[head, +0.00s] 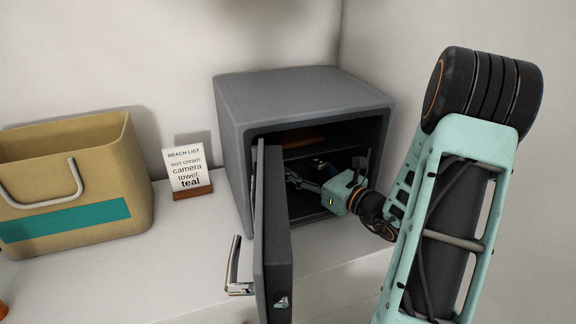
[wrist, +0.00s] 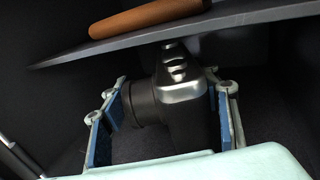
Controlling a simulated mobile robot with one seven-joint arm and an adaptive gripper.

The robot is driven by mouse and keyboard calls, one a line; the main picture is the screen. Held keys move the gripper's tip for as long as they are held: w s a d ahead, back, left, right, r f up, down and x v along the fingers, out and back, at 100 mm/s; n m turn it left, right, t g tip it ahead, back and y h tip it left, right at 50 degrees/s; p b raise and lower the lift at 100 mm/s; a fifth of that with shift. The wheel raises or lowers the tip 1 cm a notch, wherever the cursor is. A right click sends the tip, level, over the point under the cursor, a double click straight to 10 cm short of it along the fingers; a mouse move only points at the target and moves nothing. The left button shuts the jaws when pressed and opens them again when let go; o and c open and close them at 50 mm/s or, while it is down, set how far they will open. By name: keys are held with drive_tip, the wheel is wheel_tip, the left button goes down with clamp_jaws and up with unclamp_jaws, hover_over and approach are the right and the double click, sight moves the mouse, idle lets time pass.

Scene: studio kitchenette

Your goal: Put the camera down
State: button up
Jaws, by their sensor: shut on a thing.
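The camera (wrist: 181,96), black with a silver top, is inside the grey safe, below its shelf. My gripper (wrist: 170,115) is shut on it, with a blue-padded finger on each side. In the head view my gripper (head: 315,178) reaches through the safe's opening, and the camera is mostly hidden there behind the fingers and in shadow. Whether the camera touches the safe floor, I cannot tell.
The grey safe (head: 232,135) stands on the white counter (head: 190,265) with its door (head: 273,230) swung open towards me. A brown object (wrist: 150,17) lies on its shelf (wrist: 215,27). A tan basket (head: 110,170) with a teal stripe and a beach list card (head: 187,168) stand to the left.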

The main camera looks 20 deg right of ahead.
sight(288, 164)
drive_tip(key=shift+x, duration=0.95)
drive_tip(key=x, duration=0.2)
drive_tip(key=shift+w+a+r, duration=0.1)
drive_tip(key=shift+w, duration=0.2)
drive_tip(key=shift+w+f+b, duration=0.15)
drive_tip(key=shift+f+b, duration=0.35)
drive_tip(key=shift+f, duration=0.15)
drive_tip(key=shift+f, duration=0.15)
drive_tip(key=shift+f, duration=0.3)
drive_tip(key=o, duration=1.8)
